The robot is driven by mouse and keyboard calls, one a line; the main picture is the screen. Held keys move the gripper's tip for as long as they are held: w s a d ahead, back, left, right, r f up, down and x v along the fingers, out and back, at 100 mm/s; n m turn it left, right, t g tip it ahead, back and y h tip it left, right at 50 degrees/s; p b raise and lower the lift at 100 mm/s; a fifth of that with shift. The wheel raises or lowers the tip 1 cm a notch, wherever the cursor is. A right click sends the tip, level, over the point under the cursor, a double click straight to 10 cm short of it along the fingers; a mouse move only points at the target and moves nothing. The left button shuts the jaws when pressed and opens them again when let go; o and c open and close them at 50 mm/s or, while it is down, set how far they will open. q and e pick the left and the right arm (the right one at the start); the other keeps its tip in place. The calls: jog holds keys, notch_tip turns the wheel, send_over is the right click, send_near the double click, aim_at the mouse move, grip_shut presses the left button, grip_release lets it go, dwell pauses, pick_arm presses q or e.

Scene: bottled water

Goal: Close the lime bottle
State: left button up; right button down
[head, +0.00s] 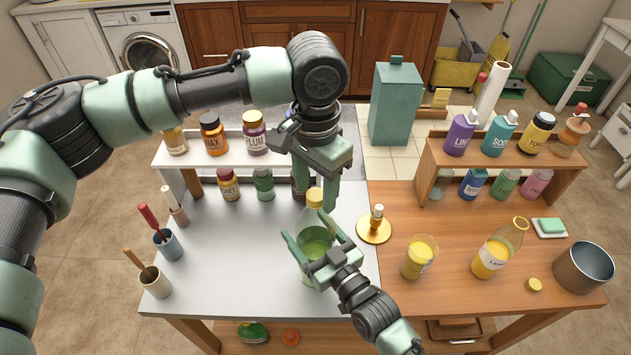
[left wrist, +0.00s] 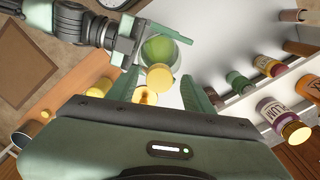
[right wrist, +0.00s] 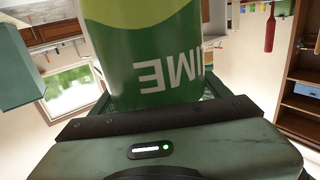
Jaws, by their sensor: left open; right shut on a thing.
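The lime bottle (head: 315,246), clear with green liquid, stands upright near the middle front of the table. My right gripper (head: 304,223) is shut around its body; the right wrist view shows its green label (right wrist: 160,75) close up. A yellow cap (head: 315,197) is at the bottle's top; whether it is fully seated I cannot tell. My left gripper (head: 316,190) points down from above, open, with its fingers on either side of the cap. In the left wrist view the cap (left wrist: 160,77) lies between the fingers, apart from both, partly covering the bottle (left wrist: 158,48).
A yellow glass (head: 420,257), an open lemon bottle (head: 490,260), a loose yellow cap (head: 534,285) and a pot (head: 583,267) are farther right.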

pick_arm(q)
grip_shut()
jog(key=shift+o, duration=0.3)
grip_release()
notch_tip(320, 180, up, 12)
dwell(0.4)
